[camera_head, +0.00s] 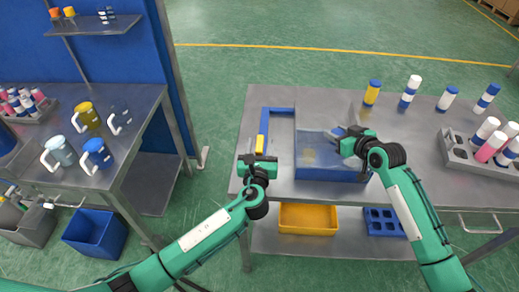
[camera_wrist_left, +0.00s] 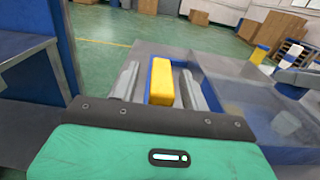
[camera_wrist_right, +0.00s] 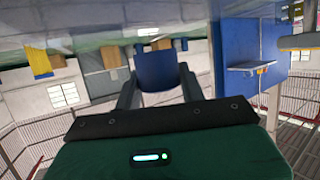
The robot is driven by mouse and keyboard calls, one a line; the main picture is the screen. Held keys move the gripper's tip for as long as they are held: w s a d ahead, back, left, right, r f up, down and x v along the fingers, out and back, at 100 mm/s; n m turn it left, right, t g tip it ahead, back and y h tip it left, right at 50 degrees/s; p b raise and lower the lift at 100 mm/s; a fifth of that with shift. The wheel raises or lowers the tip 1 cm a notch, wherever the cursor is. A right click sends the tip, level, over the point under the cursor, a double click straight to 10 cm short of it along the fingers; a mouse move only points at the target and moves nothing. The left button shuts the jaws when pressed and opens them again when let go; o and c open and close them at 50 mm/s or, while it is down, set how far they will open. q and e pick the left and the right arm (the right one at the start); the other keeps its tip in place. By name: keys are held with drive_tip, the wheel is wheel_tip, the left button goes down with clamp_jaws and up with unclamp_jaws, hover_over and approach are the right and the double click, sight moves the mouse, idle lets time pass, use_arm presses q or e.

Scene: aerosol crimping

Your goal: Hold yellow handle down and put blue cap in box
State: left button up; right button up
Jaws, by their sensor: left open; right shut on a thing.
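The yellow handle (camera_head: 261,143) sits on the blue frame of the fixture (camera_head: 277,111) on the middle table. My left gripper (camera_head: 259,158) is open close to the handle's near end. In the left wrist view the yellow handle (camera_wrist_left: 162,84) lies between the two spread fingers. My right gripper (camera_head: 341,138) is shut on the blue cap (camera_wrist_right: 157,72), which fills the gap between its fingers in the right wrist view. That gripper is above the right side of the clear-walled blue box (camera_head: 325,173). A faint yellowish shape shows inside the box, too blurred to identify.
Several capped cans stand along the table's back right, one yellow with a blue cap (camera_head: 373,92). A grey rack of cans (camera_head: 475,154) is at the right. A yellow bin (camera_head: 308,218) is on the lower shelf. Mugs (camera_head: 97,153) stand on the left table.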

use_arm(q)
clamp_jaws()
